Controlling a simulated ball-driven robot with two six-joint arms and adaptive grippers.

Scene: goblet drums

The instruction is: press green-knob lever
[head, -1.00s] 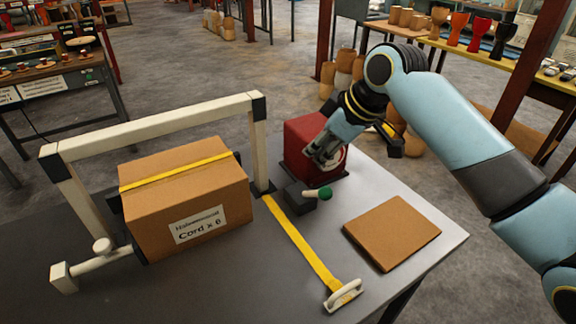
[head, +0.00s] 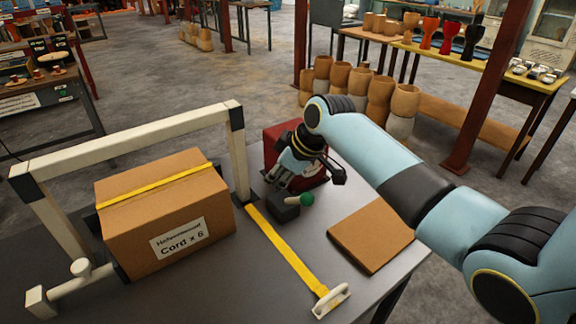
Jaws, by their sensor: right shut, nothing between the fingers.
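The green knob (head: 307,199) sits at the end of a short pale lever on a small dark block (head: 283,206), on the grey table. The block stands in front of a red box (head: 312,178). My right gripper (head: 276,184) is just above and behind the dark block, pointing down, shut and empty. It looks close to the block; whether it touches cannot be told. It hides part of the red box. My left gripper is not in view.
A carton with a yellow strap (head: 168,205) stands under a white frame (head: 130,137) on the left. The yellow strap (head: 285,250) runs along the table to a white handle (head: 331,300). A flat brown board (head: 371,234) lies at right.

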